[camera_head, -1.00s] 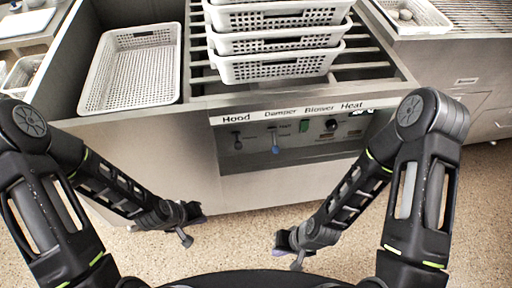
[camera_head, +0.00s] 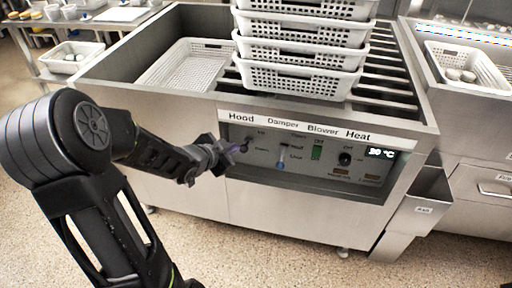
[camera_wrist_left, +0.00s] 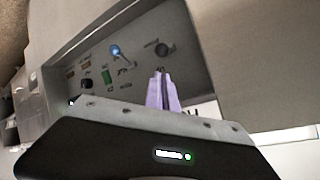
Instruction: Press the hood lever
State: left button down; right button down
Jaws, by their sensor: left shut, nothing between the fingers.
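The hood lever (camera_head: 248,140) is a small dark lever under the "Hood" label, at the left end of the control panel (camera_head: 300,178). In the left wrist view the dark lever (camera_wrist_left: 162,48) stands just beyond my fingertips. My left gripper (camera_head: 236,149) reaches in from the left, close to the lever and slightly below it in the head view. Its purple fingers (camera_wrist_left: 162,76) are shut and empty. I cannot tell whether they touch the lever. My right gripper is not in view.
Right of the hood lever are the blue-tipped damper lever (camera_head: 280,164), a green blower switch (camera_head: 317,153) and a black heat knob (camera_head: 345,158). White perforated baskets (camera_head: 300,80) stack above the panel. Another basket (camera_head: 185,66) lies at left. The floor in front is clear.

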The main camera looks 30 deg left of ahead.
aim_at(247, 149)
pick_arm(q)
jog(key=shift+d, duration=0.15)
jog(key=b+x, duration=0.3)
jog(key=x, duration=0.7)
dwell(0.4)
